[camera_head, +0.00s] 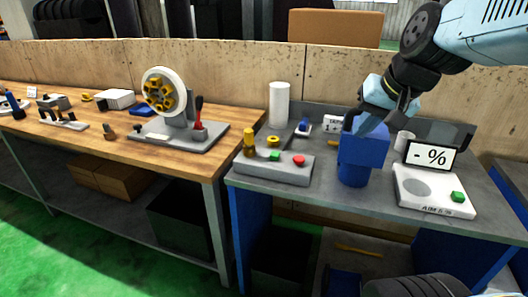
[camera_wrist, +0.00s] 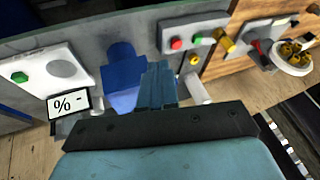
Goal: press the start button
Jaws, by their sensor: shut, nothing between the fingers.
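A grey control box (camera_head: 262,172) stands at the front left of the grey bench. It carries a green button (camera_head: 275,156), a red button (camera_head: 299,160) and a yellow post. In the wrist view its green button (camera_wrist: 197,41) and red button (camera_wrist: 176,44) face up. A second green button (camera_head: 458,196) sits on a white unit (camera_head: 420,210) at the right, and also shows in the wrist view (camera_wrist: 19,77). My gripper (camera_head: 362,124) is shut and empty, above a blue container (camera_head: 355,172), apart from every button. Its fingers (camera_wrist: 158,78) show in the wrist view.
A display reading "- %" (camera_head: 430,156) stands behind the white unit. A white cylinder (camera_head: 279,104) and small items stand at the back. The wooden bench (camera_head: 195,170) at left holds a wheel fixture (camera_head: 165,92). A plywood wall backs both benches.

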